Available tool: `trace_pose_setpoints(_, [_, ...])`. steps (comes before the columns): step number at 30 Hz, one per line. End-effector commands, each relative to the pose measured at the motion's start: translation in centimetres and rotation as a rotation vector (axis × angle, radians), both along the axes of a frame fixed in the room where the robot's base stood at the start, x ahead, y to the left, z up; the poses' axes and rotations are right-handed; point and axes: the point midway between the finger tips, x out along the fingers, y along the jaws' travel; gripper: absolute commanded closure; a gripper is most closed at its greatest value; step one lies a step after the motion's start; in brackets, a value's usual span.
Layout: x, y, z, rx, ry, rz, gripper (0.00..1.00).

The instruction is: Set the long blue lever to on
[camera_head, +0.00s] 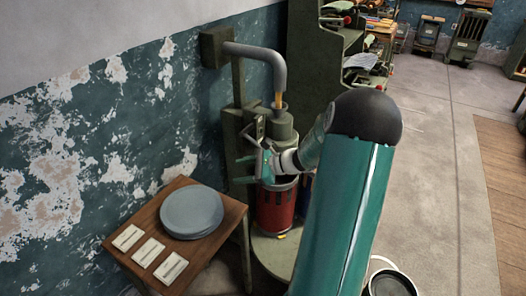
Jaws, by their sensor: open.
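I cannot make out a long blue lever; it may be hidden behind my teal arm and gripper or be too small to tell. My gripper (244,170) is open, with its two teal fingers pointing left. It is in front of a green-grey post (234,128) and overlaps the upper part of a red cylinder (276,208) in the picture. I see nothing clearly held between the fingers. Whether the fingers touch the post or the cylinder, I cannot tell.
A thick grey pipe (262,53) bends over a grey-green vessel (281,125) above the red cylinder. A wooden table (219,243) at lower left bears grey round plates (191,211) and three pale cards (148,252). A bucket (390,284) stands at lower right.

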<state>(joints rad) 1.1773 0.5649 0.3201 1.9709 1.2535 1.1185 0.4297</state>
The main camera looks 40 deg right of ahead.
Motion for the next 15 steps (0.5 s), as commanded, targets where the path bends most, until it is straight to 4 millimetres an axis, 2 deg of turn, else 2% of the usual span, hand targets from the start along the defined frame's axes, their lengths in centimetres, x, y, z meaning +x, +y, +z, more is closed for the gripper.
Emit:
trace_pose_setpoints(1, [-0.6, -3.2, -1.4, 0.091, -0.012, -0.099, 0.45])
trace_pose_setpoints(3, [-1.3, -7.1, -2.8, 0.212, -0.044, -0.229, 0.45])
trace_pose_setpoints(7, [-3.3, -13.7, -5.1, 0.406, -0.11, -0.439, 0.45])
trace_pose_setpoints(10, [-4.9, -17.1, -6.5, 0.507, -0.153, -0.548, 0.45])
trace_pose_setpoints(12, [-5.6, -18.6, -7.1, 0.549, -0.173, -0.594, 0.45])
trace_pose_setpoints(15, [-5.7, -19.5, -7.4, 0.575, -0.187, -0.622, 0.45])
